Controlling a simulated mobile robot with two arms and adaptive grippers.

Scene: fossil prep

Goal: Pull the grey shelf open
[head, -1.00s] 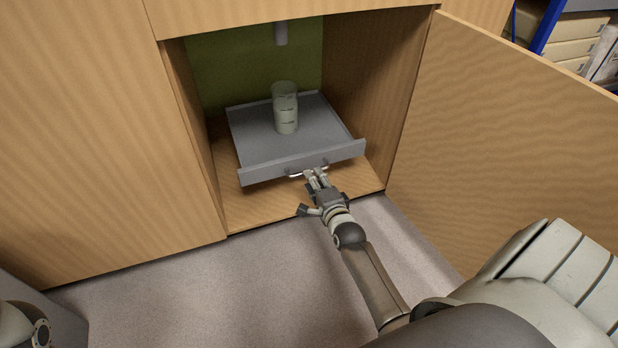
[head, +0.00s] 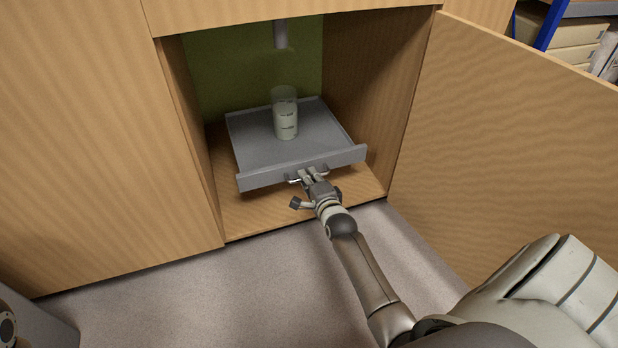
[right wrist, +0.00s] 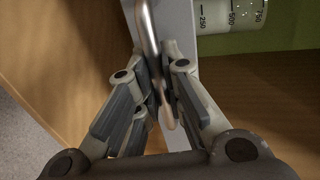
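The grey shelf (head: 262,153) is a flat pull-out tray with a low front, inside the open wooden cabinet. A curved metal handle (head: 292,180) is on its front face. In the right wrist view the handle (right wrist: 147,25) runs between the finger pads. My right gripper (head: 307,174) is at the handle, and its fingers (right wrist: 160,95) are closed around the bar. A clear beaker (head: 286,122) with pale contents and markings stands upright on the shelf; part of it shows in the right wrist view (right wrist: 232,14). My left gripper is not in view.
The cabinet door (head: 500,130) stands open on the right. A closed wooden panel (head: 90,130) is on the left. Grey floor (head: 200,300) in front of the cabinet is clear. A blue-framed rack (head: 553,25) with boxes is at the far right.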

